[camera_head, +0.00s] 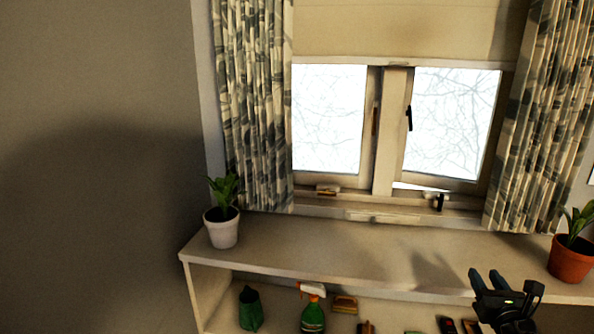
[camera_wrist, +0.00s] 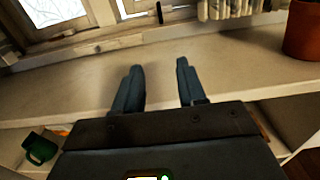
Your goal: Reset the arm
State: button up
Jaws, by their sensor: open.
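My gripper (camera_head: 489,281) shows at the lower right of the head view, in front of the shelf unit (camera_head: 300,252) under the window. In the wrist view my gripper (camera_wrist: 160,78) has its two blue-grey fingers apart with nothing between them. The fingers point toward the pale shelf top (camera_wrist: 235,65). Whether the fingertips touch the shelf cannot be told, but they appear clear of any object.
A white-potted plant (camera_head: 222,226) stands at the shelf's left end, a terracotta-potted plant (camera_head: 571,257) at the right. A green spray bottle (camera_head: 313,317) and a green container (camera_head: 250,308) stand on the lower shelf. The shelf top between the plants is clear.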

jog(key=s+a+f+m+y, duration=0.2)
jog(key=s+a+f+m, duration=0.2)
jog(key=s+a+m, duration=0.5)
jog(key=s+a+f+m+y, duration=0.1)
jog(key=s+a+f+m, duration=0.3)
jog(key=s+a, duration=0.95)
jog(key=s+a+r+m+g+y, duration=0.1)
jog(key=s+a+r+m, duration=0.1)
jog(key=s+m, duration=0.5)
jog(key=s+a+r+m, duration=0.3)
jog(key=s+m, duration=0.1)
jog(key=s, duration=0.6)
jog(key=s+r+m+g+y, duration=0.1)
jog(key=s+r+m, duration=0.7)
jog(key=s, duration=0.3)
jog(key=shift+s+d+r+m+g, duration=0.3)
jog(key=shift+s+d+r+m, duration=0.1)
jog(key=shift+r, duration=0.2)
